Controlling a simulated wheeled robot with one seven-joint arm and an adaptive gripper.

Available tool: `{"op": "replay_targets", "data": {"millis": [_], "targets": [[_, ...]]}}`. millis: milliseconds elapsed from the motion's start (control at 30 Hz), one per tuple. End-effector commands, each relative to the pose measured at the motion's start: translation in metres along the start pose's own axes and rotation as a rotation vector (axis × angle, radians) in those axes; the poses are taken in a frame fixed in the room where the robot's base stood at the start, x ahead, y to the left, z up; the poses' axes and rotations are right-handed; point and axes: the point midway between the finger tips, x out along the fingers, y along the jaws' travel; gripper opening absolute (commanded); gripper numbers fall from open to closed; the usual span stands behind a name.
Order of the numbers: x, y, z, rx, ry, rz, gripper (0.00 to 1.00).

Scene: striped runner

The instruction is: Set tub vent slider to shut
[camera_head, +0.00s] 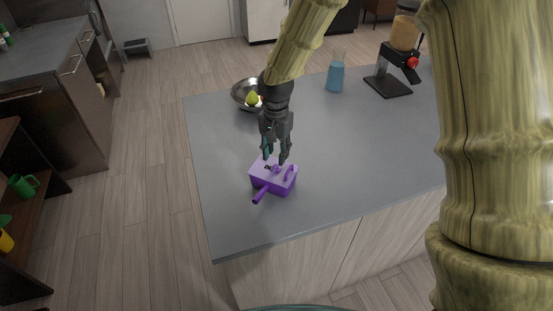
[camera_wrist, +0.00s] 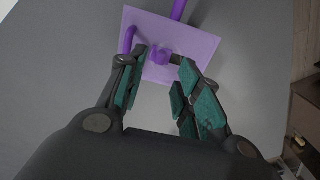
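The purple tub (camera_head: 272,179) sits near the front left of the grey counter, with a handle sticking out toward the front. In the wrist view its lid (camera_wrist: 198,45) is a light purple square with an arched loop at one side. A small purple slider knob (camera_wrist: 160,56) stands near the lid's middle beside a dark slot (camera_wrist: 176,60). My gripper (camera_head: 275,160) is just above the lid, pointing down. In the wrist view my gripper (camera_wrist: 160,72) has its fingers apart, one on each side of the knob's area, with nothing between the pads. Contact with the lid cannot be told.
A metal bowl (camera_head: 241,96) with a yellow-green fruit (camera_head: 252,98) stands behind my gripper. A bottle of blue liquid (camera_head: 336,76) and a black and red appliance (camera_head: 390,80) are farther back. The counter (camera_head: 345,150) right of the tub is clear.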

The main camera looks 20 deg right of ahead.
Motion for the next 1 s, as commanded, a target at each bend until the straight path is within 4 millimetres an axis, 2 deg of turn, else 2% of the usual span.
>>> {"op": "replay_targets", "data": {"millis": [200, 400, 833, 1000], "targets": [[0.023, 0.001, 0.0, 0.001, -0.001, 0.002, 0.34], [0.037, 0.002, -0.001, 0.002, 0.0, 0.0, 0.34], [0.043, 0.002, -0.001, 0.002, 0.0, 0.0, 0.34], [0.043, 0.002, -0.001, 0.002, 0.0, 0.0, 0.03]]}}
